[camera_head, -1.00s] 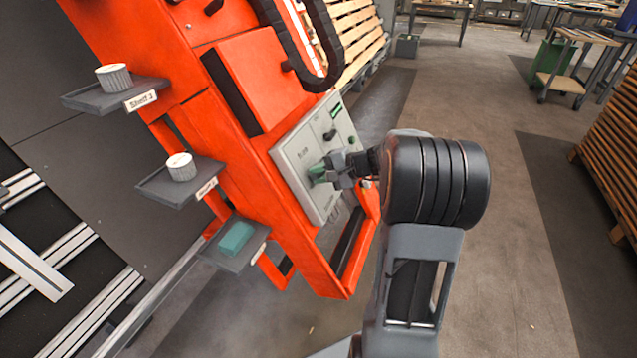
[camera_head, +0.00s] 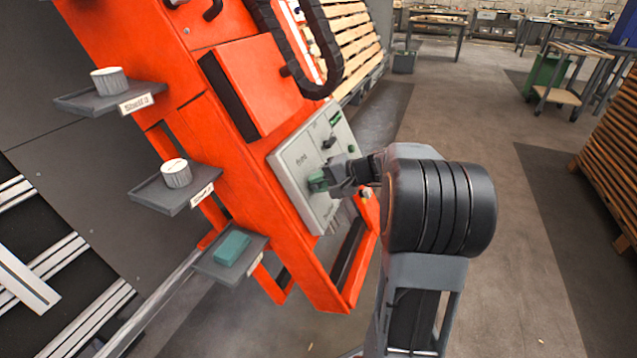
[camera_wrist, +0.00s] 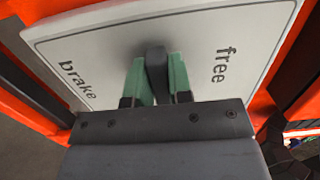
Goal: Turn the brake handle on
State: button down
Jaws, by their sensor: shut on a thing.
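The brake handle (camera_wrist: 157,62) is a dark, upright bar in the wrist view. It stands between the word "brake" on the left and the word "free" on the right of a pale plate (camera_wrist: 105,38). My gripper (camera_wrist: 157,85) is shut on the handle, with one green finger on each side of it. In the head view my gripper (camera_head: 320,182) is at the pale control panel (camera_head: 291,158) on the orange gantry. The handle is hidden there behind the fingers.
Three small grey shelves stick out left of the panel. Two hold white ribbed cups (camera_head: 110,80) (camera_head: 176,173) and the lowest a green block (camera_head: 232,248). A dark knob (camera_head: 329,142) sits higher on the panel. The floor (camera_head: 540,280) at the right is open.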

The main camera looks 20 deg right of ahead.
jog(key=c, duration=1)
grip_release()
jog(key=shift+c, duration=0.2)
jog(key=p+v, duration=0.4)
jog(key=v, duration=0.9)
jog(key=shift+s+d+r, duration=0.2)
jog(key=shift+s, duration=0.05)
jog(key=s+a+r+n+g+h+p, duration=0.2)
jog(key=s+a+r+n+h+p, duration=0.2)
jog(key=a+r+p, duration=0.5)
jog(key=s+a+r+n+g+h+p, duration=0.2)
jog(key=s+a+r+n+h+p, duration=0.2)
jog(key=s+a+r+p, duration=0.4)
notch_tip(320, 180, up, 8)
jog(key=a+h+p, duration=0.1)
jog(key=a+p, duration=0.1)
jog(key=p, duration=1.1)
jog(key=shift+s+f+n+g+p, duration=0.2)
jog(key=shift+s+n+g+p, duration=0.05)
jog(key=shift+n+g+p, duration=0.05)
